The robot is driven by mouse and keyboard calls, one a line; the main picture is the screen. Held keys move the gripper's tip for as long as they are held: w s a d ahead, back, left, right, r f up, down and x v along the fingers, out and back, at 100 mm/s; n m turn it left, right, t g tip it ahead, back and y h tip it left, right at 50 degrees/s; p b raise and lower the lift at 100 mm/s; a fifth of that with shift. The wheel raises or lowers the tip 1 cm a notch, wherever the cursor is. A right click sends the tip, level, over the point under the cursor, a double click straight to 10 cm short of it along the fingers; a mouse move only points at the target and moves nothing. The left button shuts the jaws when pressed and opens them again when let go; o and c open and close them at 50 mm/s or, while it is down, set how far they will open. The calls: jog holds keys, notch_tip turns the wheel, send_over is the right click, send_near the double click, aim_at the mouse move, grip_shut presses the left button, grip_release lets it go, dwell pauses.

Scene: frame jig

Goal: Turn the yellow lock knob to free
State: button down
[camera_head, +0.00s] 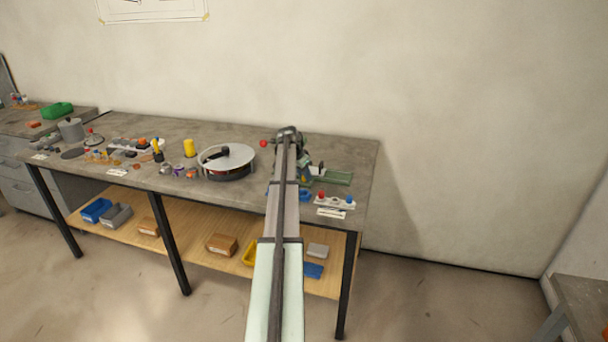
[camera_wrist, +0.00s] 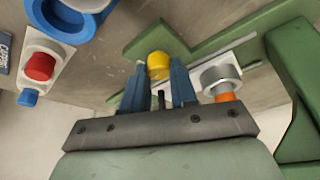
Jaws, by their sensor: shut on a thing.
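The yellow lock knob (camera_wrist: 159,66) shows in the wrist view, between the tips of the two blue fingers of my gripper (camera_wrist: 158,80). The fingers are shut on it, one on each side. The knob stands by the green frame jig (camera_wrist: 205,42), beside a thin pale bar. Which way the knob is turned I cannot tell. In the head view my arm covers the knob and most of the gripper. Part of the green jig (camera_head: 338,178) shows to the right of my arm.
A grey cylinder with an orange part (camera_wrist: 221,80) is close right of the fingers. A tall green upright (camera_wrist: 295,85) stands further right. A red knob (camera_wrist: 40,66) and a blue ring (camera_wrist: 65,18) are at left. A round drum (camera_head: 229,160) stands left of my arm.

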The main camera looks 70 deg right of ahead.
jog(key=c, duration=0.9)
grip_release()
jog(key=shift+r, duration=0.1)
jog(key=v, duration=1.3)
jog(key=shift+w+a+r, duration=0.1)
jog(key=shift+r, duration=0.2)
